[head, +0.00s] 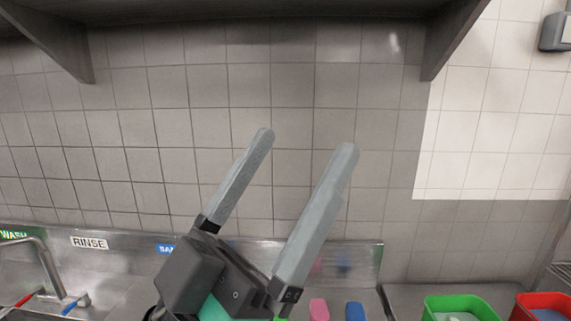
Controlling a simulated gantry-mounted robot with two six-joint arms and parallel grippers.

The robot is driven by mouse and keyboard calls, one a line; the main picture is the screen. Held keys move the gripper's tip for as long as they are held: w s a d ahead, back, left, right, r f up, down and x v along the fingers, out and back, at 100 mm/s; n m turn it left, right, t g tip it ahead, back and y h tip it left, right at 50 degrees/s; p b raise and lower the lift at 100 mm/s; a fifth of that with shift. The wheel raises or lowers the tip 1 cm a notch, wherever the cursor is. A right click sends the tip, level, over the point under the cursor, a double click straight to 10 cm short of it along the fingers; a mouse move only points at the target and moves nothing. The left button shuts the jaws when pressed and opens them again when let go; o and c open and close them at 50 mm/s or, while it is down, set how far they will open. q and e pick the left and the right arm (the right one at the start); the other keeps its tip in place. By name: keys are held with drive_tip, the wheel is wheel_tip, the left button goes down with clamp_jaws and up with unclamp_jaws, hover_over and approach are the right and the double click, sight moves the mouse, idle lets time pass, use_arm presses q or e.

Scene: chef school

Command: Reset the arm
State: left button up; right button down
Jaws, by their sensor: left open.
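My left gripper (303,140) is large in the middle of the head view. Its two grey fingers point up and slightly right and stand wide apart. It is open, with nothing between the fingers, only the tiled wall behind. The gripper body hides part of the steel counter below it. My right gripper is not in view.
A steel sink counter (120,262) with a tap (45,262) runs along the lower left. A green bin (460,307) and a red bin (541,305) stand at lower right. Pink (319,310) and blue (355,311) items lie beside the gripper. A dark shelf (250,9) hangs above.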

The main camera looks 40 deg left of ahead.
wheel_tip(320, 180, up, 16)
drive_tip(key=p, duration=1.5)
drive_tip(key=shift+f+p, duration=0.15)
drive_tip(key=shift+p, duration=0.25)
